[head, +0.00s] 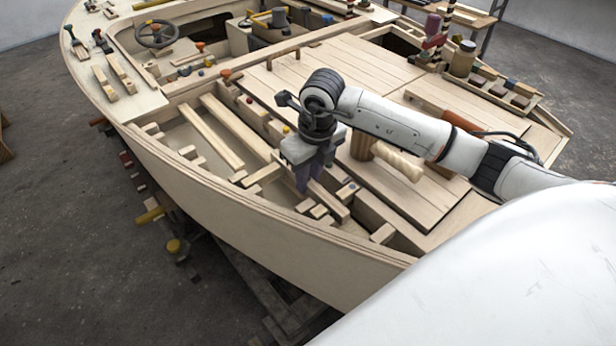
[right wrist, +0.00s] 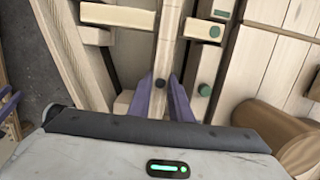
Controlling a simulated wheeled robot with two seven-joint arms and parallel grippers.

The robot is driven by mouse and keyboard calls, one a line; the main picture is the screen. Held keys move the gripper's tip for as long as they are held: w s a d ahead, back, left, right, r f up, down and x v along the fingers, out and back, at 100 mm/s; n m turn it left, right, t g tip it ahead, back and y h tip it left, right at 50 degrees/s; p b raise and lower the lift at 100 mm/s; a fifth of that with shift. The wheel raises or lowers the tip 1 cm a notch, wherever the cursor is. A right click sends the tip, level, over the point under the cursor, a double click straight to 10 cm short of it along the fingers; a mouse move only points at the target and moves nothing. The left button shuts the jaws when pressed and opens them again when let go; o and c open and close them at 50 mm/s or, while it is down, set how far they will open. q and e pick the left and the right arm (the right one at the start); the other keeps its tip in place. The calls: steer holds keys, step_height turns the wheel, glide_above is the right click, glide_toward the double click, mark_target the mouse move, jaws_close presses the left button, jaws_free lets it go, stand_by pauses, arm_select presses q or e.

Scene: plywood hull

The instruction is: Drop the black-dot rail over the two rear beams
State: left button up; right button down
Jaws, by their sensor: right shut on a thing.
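My right gripper (head: 308,178) is shut on a pale wooden rail (head: 332,203) inside the open side bay of the hull. In the right wrist view the rail (right wrist: 170,45) runs away from between the purple fingers (right wrist: 172,98), with a black dot on its top near the fingertips. Short crosswise beams (right wrist: 117,16) lie to its left and a green-dotted beam (right wrist: 203,29) to its right. I cannot tell whether the rail touches them. The fingers and gripper body hide the rail's near part. My left gripper is not in view.
The plywood hull wall (head: 235,225) curves along the bay's near side. Pale deck planks (head: 290,75) lie beyond. A wooden cylinder (head: 361,146) and a pale-handled tool (head: 398,163) are close to my right arm. Loose blocks (head: 188,152) sit in the bay's left part.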

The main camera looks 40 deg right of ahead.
steer(key=c, duration=1.5)
jaws_free()
steer(key=shift+c, duration=0.2)
step_height(320, 180, up, 3)
steer(key=shift+s+r, duration=0.15)
steer(key=r, duration=0.4)
steer(key=s+r, duration=0.1)
steer(key=shift+r, duration=0.4)
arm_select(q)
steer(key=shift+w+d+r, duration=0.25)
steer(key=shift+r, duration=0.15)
arm_select(e)
steer(key=shift+s+r, duration=0.1)
steer(key=shift+r, duration=0.4)
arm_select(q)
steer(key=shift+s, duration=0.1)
